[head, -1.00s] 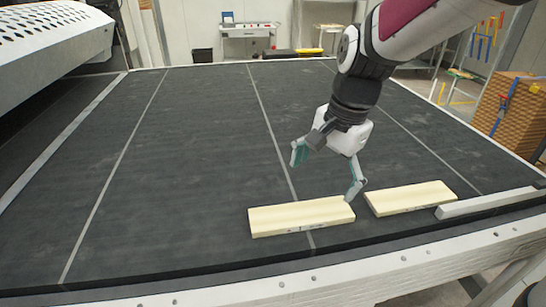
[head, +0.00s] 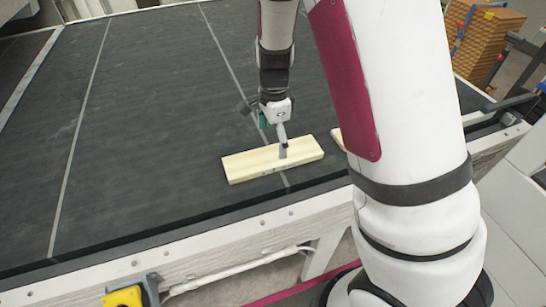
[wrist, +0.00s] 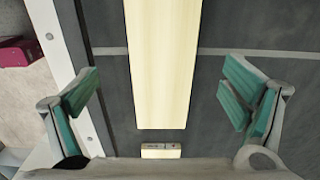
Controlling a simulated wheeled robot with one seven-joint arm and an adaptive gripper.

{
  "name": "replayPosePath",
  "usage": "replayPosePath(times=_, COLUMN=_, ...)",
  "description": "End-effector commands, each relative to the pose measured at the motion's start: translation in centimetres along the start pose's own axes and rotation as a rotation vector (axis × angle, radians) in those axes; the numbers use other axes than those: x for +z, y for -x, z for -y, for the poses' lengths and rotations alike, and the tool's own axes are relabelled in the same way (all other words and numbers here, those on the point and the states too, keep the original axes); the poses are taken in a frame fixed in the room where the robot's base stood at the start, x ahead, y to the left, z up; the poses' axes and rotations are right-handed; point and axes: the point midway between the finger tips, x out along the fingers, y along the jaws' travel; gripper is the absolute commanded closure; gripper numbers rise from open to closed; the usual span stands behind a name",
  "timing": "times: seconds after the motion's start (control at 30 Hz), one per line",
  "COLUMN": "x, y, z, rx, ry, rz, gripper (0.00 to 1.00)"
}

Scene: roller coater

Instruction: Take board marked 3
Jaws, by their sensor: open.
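A pale wooden board (head: 245,165) lies flat near the front edge of the dark conveyor bed. My gripper (head: 273,137) is open above this board, with one finger in front of it and the other behind. In the wrist view, the board (wrist: 163,65) runs between the two spread fingers, apart from both. A second pale board (head: 336,135) lies to its right in the head view, mostly hidden by my arm. In the wrist view, a short pale piece with a small label (wrist: 160,151) shows below the first board. No number is readable.
The dark bed (head: 150,120) is clear to the left and behind. A white frame rail (head: 180,243) runs along the front edge. A stack of brown boards (head: 488,42) stands at the back right. A yellow item (head: 123,297) is at the bottom left.

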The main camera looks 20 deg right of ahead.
Motion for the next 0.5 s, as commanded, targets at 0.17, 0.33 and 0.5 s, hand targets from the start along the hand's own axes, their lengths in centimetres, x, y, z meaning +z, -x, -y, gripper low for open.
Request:
replayPosePath(times=0.17, x=-0.1, y=-1.1, z=0.0, rx=0.000, ry=0.000, rz=-0.001, gripper=0.07)
replayPosePath(times=0.33, x=0.1, y=-3.0, z=0.1, rx=0.003, ry=0.000, rz=-0.001, gripper=0.07)
replayPosePath(times=0.5, x=0.2, y=-5.3, z=0.3, rx=0.002, ry=0.000, rz=0.000, gripper=0.07)
